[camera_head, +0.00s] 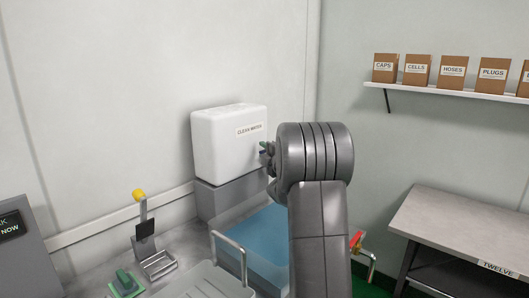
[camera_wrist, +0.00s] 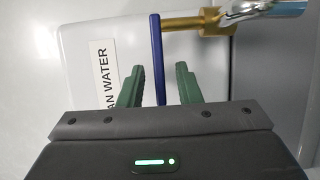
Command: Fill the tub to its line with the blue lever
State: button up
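The white clean water tank (camera_head: 222,150) stands on a grey block by the back wall. In the wrist view the tank (camera_wrist: 85,25) shows its label, a brass valve (camera_wrist: 190,24) and a chrome spout (camera_wrist: 262,9). The blue lever (camera_wrist: 158,60) extends from the valve between the green fingers of my gripper (camera_wrist: 160,74). The gripper is open, with a gap on each side of the lever. My arm hides the lever in the head view, where the gripper (camera_head: 267,158) is mostly covered. A blue area (camera_head: 258,243), perhaps the tub, lies below; no fill line is visible.
A red-handled valve (camera_head: 356,242) is right of my arm. A metal handle (camera_head: 230,238), a yellow-knobbed lever (camera_head: 139,195) and a green tester part (camera_head: 124,284) are at lower left. A shelf of boxes (camera_head: 451,72) and a grey table (camera_head: 460,225) are at right.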

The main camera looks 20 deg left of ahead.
jog(key=shift+a, duration=0.1)
grip_shut()
jog(key=shift+p, duration=0.4)
jog(key=shift+w+d+n+g+y+p, duration=0.1)
jog(key=shift+d+n+g+y+p, duration=0.6)
jog(key=shift+n+g+p, duration=1)
jog(key=shift+d+n+g+y+p, duration=0.75)
jog(key=shift+n+g, duration=0.5)
jog(key=shift+g, duration=1.25)
jog(key=shift+w+d+n+g+y+p, duration=0.1)
jog(key=shift+d+n+g+y+p, duration=0.6)
jog(key=shift+n+g, duration=1.1)
jog(key=shift+a+m+g, duration=0.2)
jog(key=shift+m+g, duration=0.1)
jog(key=shift+m, duration=0.05)
